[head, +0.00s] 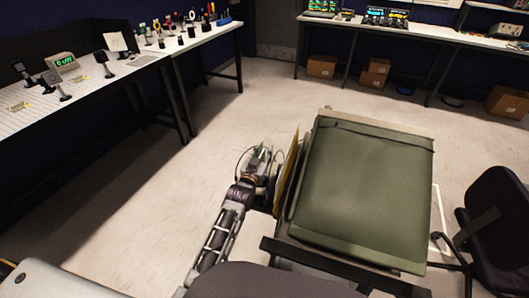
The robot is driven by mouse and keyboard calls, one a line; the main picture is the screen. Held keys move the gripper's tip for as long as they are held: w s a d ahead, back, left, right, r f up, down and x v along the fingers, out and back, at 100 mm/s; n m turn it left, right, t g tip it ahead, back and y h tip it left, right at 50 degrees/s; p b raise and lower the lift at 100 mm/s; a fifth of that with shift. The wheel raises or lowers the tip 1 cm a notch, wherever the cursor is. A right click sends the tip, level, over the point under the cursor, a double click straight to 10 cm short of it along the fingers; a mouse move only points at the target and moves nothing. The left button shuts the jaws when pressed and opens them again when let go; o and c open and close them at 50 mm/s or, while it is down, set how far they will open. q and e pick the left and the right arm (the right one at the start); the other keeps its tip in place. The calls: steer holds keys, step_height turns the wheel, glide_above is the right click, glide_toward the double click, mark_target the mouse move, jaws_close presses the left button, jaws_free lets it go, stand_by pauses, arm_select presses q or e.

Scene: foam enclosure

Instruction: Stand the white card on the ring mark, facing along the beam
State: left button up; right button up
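A small white card (117,41) stands on the left bench, near its far end against the dark back wall. It is small here, and I cannot tell exactly how it is held up. I cannot make out the ring mark or a beam among the small items on the bench. My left gripper (261,158) is over the floor in the middle of the view, well to the right of the benches. It is beside a tan panel, and whether its fingers are open or shut is not clear. My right gripper is not in view.
A large green padded block (362,185) fills the right centre, close to my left gripper. A black chair (497,220) is at the right edge. The white left bench (35,112) holds several small mounts and a green-lit display (62,61). Open floor (150,190) lies between.

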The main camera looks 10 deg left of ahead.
arm_select(q)
steer(key=shift+s+r, duration=0.1)
steer(key=shift+s, duration=0.15)
steer(key=shift+s+a, duration=0.2)
steer(key=shift+s, duration=1.2)
steer(key=shift+s+a, duration=0.15)
steer(key=shift+s, duration=1.2)
steer(key=shift+s+a, duration=0.2)
steer(key=shift+s, duration=1.3)
steer(key=shift+s+a, duration=0.2)
steer(key=shift+s, duration=1.25)
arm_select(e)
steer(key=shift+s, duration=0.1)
arm_select(q)
steer(key=shift+o, duration=0.2)
